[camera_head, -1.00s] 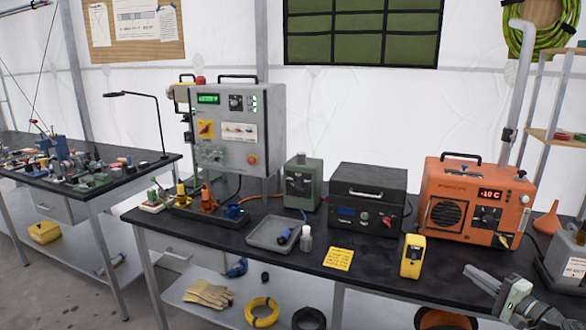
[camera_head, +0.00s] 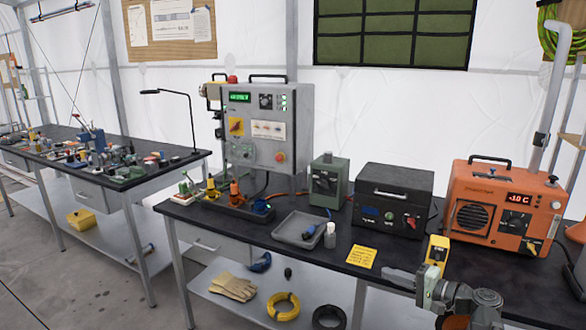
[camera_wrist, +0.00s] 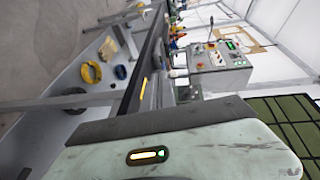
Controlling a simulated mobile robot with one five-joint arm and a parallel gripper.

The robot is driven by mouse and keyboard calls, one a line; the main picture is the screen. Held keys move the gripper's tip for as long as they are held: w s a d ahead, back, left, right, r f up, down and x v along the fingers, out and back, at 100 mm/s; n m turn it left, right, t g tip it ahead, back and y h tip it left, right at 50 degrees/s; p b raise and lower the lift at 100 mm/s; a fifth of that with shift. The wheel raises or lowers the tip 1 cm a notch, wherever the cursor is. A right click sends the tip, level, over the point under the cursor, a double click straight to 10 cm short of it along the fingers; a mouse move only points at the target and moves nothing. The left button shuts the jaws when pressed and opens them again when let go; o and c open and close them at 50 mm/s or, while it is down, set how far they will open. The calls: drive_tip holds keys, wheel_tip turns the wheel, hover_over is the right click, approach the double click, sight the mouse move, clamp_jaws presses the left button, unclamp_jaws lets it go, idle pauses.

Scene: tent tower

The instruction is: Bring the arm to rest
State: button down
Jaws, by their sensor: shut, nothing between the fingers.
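My gripper (camera_head: 392,276) shows at the lower right of the head view, over the front part of the dark bench (camera_head: 285,252). Its grey fingers are together, point left and hold nothing. My wrist and arm come in from the lower right edge. A yellow handheld meter (camera_head: 437,252) stands just behind the gripper, its lower part hidden by it. A yellow note card (camera_head: 361,257) lies left of the fingertips. In the wrist view, the pale gripper housing with a lit strip fills the bottom, and the bench runs sideways.
An orange heater-like unit (camera_head: 502,208), a black box (camera_head: 391,201) and a green box (camera_head: 325,183) stand along the bench. A grey tray (camera_head: 300,229) and white bottle (camera_head: 330,235) are further left. Gloves (camera_head: 233,287) and a yellow coil (camera_head: 284,306) lie on the shelf below.

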drive_tip(key=a+f+n+g, duration=0.2)
drive_tip(key=a+f+g, duration=0.1)
drive_tip(key=a, duration=0.4)
drive_tip(key=a+f+n+g, duration=0.2)
drive_tip(key=a+f, duration=0.2)
drive_tip(key=a, duration=0.3)
drive_tip(key=s+a+f+n+g+h, duration=0.45)
drive_tip(key=s+a+f+h, duration=0.3)
drive_tip(key=f, duration=0.35)
drive_tip(key=s+d+f+g+h, duration=0.2)
drive_tip(key=d+h, duration=0.2)
drive_tip(key=d, duration=0.6)
wheel_tip(320, 180, up, 13)
drive_tip(key=p, duration=1.3)
drive_tip(key=shift+s+r+p, duration=0.15)
drive_tip(key=shift+r+p, duration=0.05)
drive_tip(key=shift+p, duration=0.1)
